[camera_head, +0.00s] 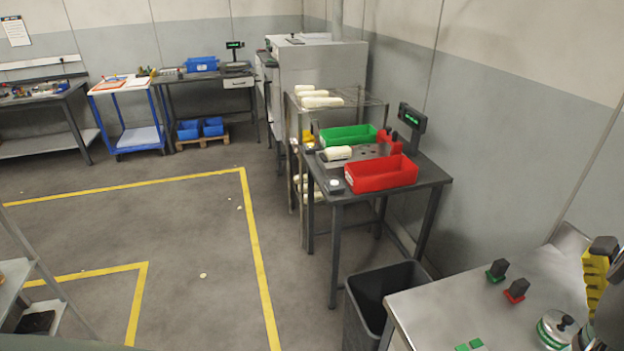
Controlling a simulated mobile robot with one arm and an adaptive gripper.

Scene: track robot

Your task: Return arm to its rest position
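My gripper is not in view, so its fingers cannot be seen. A dark shape cut off by the right edge of the head view cannot be made out. No part in view is clearly my arm. A dark workstation table (333,195) stands right of centre. It bears a red bin (382,174), a green bin (348,135), a pale cylindrical part (337,153) and a small display on a post (413,117).
A grey table (433,303) with small red and green items fills the lower right, beside a black waste bin (369,299). Yellow floor lines (255,235) mark open floor at centre left. Benches and a blue-framed cart (127,113) stand along the back wall. Shelving (14,285) is at lower left.

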